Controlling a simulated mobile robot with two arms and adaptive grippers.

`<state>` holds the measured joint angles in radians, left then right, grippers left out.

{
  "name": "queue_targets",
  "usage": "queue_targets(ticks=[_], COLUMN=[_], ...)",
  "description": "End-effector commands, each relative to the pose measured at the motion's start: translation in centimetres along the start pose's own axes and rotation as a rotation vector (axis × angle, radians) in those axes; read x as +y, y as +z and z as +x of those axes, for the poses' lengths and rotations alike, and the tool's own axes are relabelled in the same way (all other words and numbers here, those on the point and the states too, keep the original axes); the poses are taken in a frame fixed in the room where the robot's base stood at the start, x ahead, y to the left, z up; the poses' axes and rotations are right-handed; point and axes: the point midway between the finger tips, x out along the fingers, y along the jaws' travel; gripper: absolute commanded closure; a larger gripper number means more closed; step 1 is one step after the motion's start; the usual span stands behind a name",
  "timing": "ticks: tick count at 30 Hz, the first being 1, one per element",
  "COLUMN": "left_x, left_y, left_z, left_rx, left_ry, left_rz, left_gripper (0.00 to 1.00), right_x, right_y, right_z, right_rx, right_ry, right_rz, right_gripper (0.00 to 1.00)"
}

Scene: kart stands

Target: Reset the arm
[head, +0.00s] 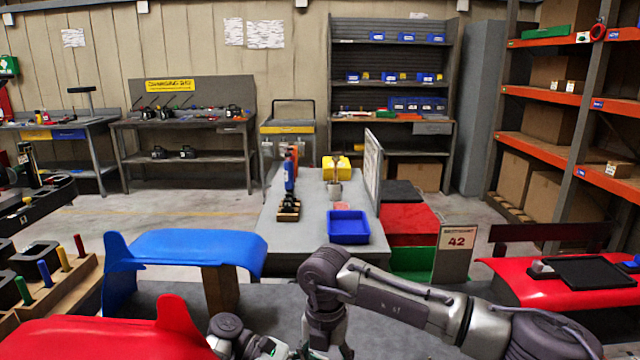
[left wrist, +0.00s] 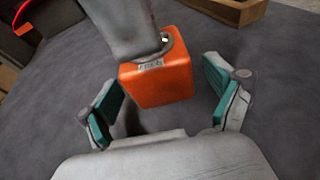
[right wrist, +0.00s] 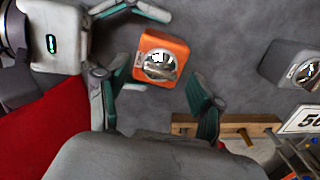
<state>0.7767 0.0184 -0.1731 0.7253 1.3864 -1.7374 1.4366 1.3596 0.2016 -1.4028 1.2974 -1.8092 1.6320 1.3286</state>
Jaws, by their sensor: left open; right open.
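My left gripper (left wrist: 166,100) is open and empty in the left wrist view, with teal pads spread apart. An orange block (left wrist: 160,80) with a grey post rising from it stands between and just beyond its fingers. My right gripper (right wrist: 160,98) is also open. The right wrist view looks down on the orange block (right wrist: 178,48) and its shiny round top, beyond the fingers. Part of my left gripper shows at upper left there. In the head view my right arm reaches in from the right across the front, and both grippers are largely cut off at the bottom edge.
A blue kart body panel (head: 190,245) and a red one (head: 120,332) stand at left, another red one (head: 560,281) at right. A grey block (right wrist: 290,62) and wooden rack (right wrist: 228,127) lie near my right gripper. A grey table (head: 315,215) holds a blue bin (head: 348,227).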

Motion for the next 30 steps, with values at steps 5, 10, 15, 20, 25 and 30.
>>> queue_targets(ticks=[5,10,15,20,25,30], left_x=[0.01,0.01,0.01,0.01,0.01,0.01], left_y=[0.01,0.01,0.00,0.00,0.00,0.00], left_z=[-0.01,-0.02,-0.02,-0.02,-0.03,-0.03], left_rx=[0.000,0.000,0.000,0.000,0.000,0.000], left_ry=[0.000,0.000,0.000,0.000,0.000,0.000], left_rz=[0.000,0.000,0.000,0.000,0.000,0.000], left_gripper=[0.08,0.08,0.08,0.08,0.08,0.08], right_x=[0.03,0.03,0.04,0.05,0.04,0.02], right_y=[0.02,-0.01,-0.01,-0.03,-0.03,-0.03], right_z=[0.62,0.63,0.62,0.61,0.60,0.60], right_rx=[-0.002,-0.001,-0.001,0.000,0.000,0.000], right_ry=[0.000,0.000,0.000,0.001,0.001,0.000], right_rz=[-0.177,-0.389,-0.598,-0.793,-0.977,-1.098], right_gripper=[0.33,0.33,0.33,0.33,0.33,0.33])
